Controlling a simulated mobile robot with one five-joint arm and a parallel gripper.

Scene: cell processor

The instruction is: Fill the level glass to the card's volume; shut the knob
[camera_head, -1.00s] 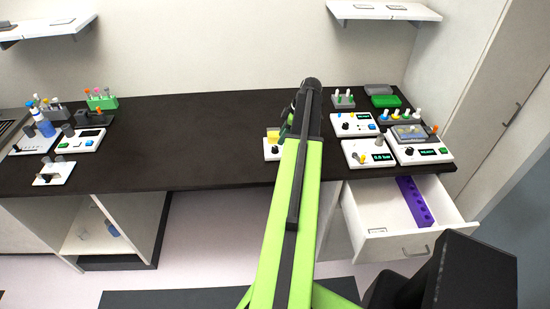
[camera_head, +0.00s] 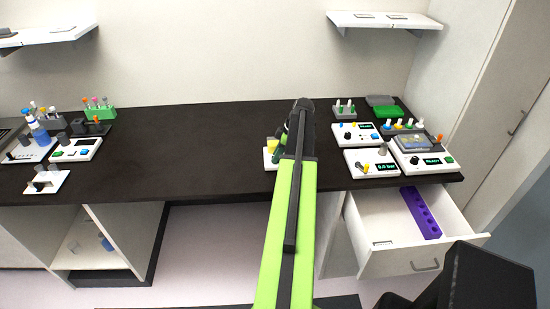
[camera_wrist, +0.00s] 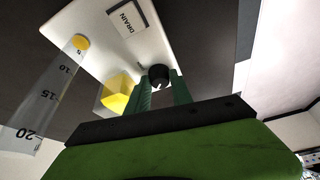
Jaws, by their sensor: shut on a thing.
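In the wrist view, my gripper (camera_wrist: 163,92) has its two green fingers closed around a black knob (camera_wrist: 158,74) on a white plate (camera_wrist: 90,22). The clear level glass (camera_wrist: 45,100) stands on this plate at the left, with marks 5, 10, 15 and 20. Yellow (camera_wrist: 81,42) shows only at its base end, near the 5 mark. A yellow block (camera_wrist: 116,94) sits beside the knob. A plate marked DRAIN (camera_wrist: 128,18) lies beyond it. In the head view, my arm hides the knob and fingertips; the yellow block (camera_head: 272,143) shows left of it. No volume card is readable.
Instrument boxes (camera_head: 370,163) and tube racks (camera_head: 345,109) crowd the counter's right end, above an open drawer (camera_head: 385,255). More devices (camera_head: 75,150) stand at the left end. The counter (camera_head: 190,140) between is clear.

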